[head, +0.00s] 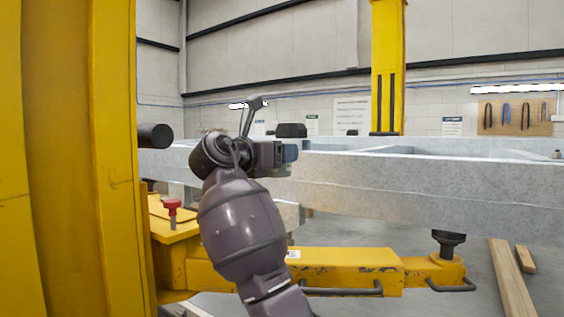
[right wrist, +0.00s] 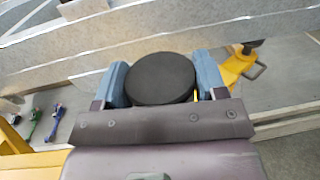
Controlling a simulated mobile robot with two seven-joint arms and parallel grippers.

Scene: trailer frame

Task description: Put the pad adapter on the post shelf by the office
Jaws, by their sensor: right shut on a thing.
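The pad adapter (right wrist: 160,79) is a round black disc. It sits between the blue fingertips of my right gripper (right wrist: 163,84) in the right wrist view, with a finger on each side. In the head view the right gripper (head: 284,154) is at the middle, in front of the grey trailer frame, and the dark pad (head: 291,130) shows above its fingers. A large yellow post (head: 110,160) stands close at the left. I cannot make out a shelf on it. My left gripper is not in view.
The grey trailer frame (head: 440,190) runs across the scene behind my arm. A yellow lift arm (head: 350,262) with a black pad (head: 449,239) lies low below it. A red knob (head: 172,207) stands near the post. Wooden beams (head: 511,281) lie on the floor at right.

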